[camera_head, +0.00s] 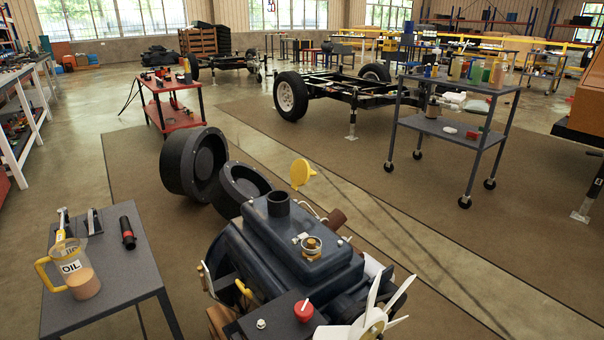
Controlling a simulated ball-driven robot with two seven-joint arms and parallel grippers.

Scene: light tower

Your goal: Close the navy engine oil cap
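The navy engine (290,250) stands in the front middle of the head view. A dark, short cylinder (278,203) rises from its top at the back. A round brass-coloured fitting (311,246) sits on the top cover. A yellow disc (300,173) stands upright just behind the engine; I cannot tell whether it is attached to it. I cannot tell for sure which of these parts is the oil cap, or whether it is open or closed. Neither of my grippers is in view.
A grey table (120,270) at the left holds an oil jug (76,275), a black-red flashlight-like tool (127,233) and other small items. A white fan (372,318) and red knob (303,311) are at the engine's front. A grey cart (450,130) stands at the right.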

